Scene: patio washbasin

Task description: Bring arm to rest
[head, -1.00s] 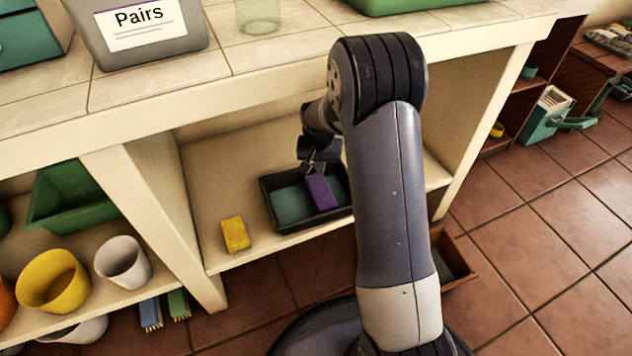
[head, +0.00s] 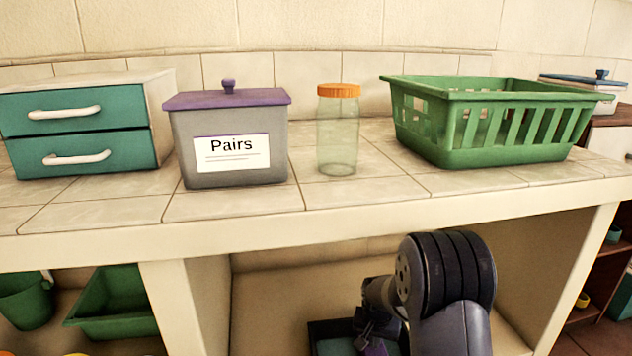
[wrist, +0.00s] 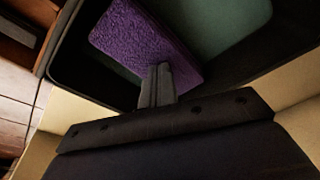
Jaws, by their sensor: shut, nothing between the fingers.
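My gripper (head: 366,338) is down in the open bay under the counter, in front of and above a dark tray (head: 318,329). In the wrist view its fingers (wrist: 157,84) are shut together with nothing between them. A purple sponge-like block (wrist: 132,38) lies in the tray just beyond the fingertips; I cannot tell whether they touch it. The tray's teal inside (wrist: 228,30) shows to the right of the block. In the head view only a bit of the purple block (head: 376,349) shows at the bottom edge.
The counter edge (head: 300,225) runs above my arm, and a bay divider stands on the left. On the counter stand a teal drawer unit (head: 78,125), a grey "Pairs" box (head: 232,172), an orange-lidded jar (head: 338,135) and a green basket (head: 490,125). Green containers (head: 112,305) sit lower left.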

